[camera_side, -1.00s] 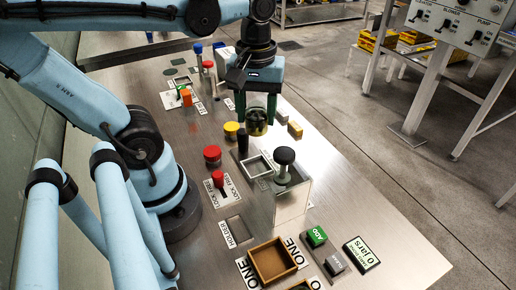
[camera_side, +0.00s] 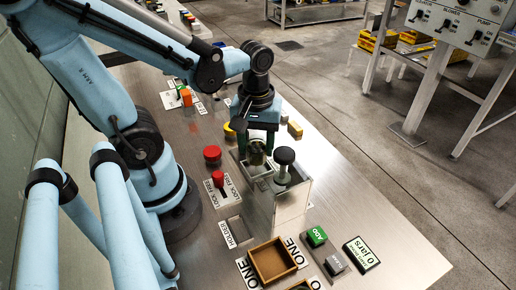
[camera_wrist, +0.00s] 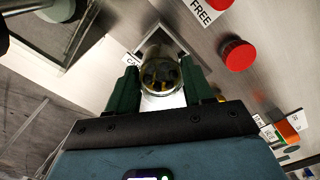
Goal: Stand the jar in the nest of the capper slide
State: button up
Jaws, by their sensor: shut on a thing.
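The jar (camera_side: 257,151) is a clear, olive-tinted glass cylinder. It is between the two dark green fingers of my gripper (camera_side: 258,143), which is shut on it. In the wrist view the jar (camera_wrist: 160,72) shows from above between the fingers (camera_wrist: 160,88). The nest (camera_side: 250,172) is a pale square frame on the capper slide, just left of the capper's black knob (camera_side: 284,156). The jar is upright over the nest and hides part of it. I cannot tell whether its base touches the nest floor. The frame's edge (camera_wrist: 190,42) shows around the jar in the wrist view.
The capper's clear box (camera_side: 291,205) stands close on the right of the nest. A red button (camera_side: 212,154) and a red-knobbed lock lever (camera_side: 218,178) are on the left. A wooden tray (camera_side: 272,263) and a green ADD button (camera_side: 317,236) are nearer the camera.

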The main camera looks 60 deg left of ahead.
aim_at(256, 153)
jog(key=shift+f, duration=1.45)
jog(key=shift+f, duration=0.1)
jog(key=o, duration=1.1)
jog(key=shift+r, duration=6)
jog(key=shift+w+d+f+m+t, duration=0.25)
jog(key=shift+w+m+t, duration=0.9)
jog(key=shift+m, duration=0.7)
jog(key=shift+w+d+f+m+t, duration=0.1)
jog(key=shift+w+d+m+t, duration=0.3)
jog(key=shift+w+m+t, duration=1.1)
jog(key=shift+w+d+f+m+t, duration=0.25)
jog(key=shift+w+m+t, duration=0.55)
jog(key=shift+m, duration=1.35)
jog(key=shift+s, duration=0.15)
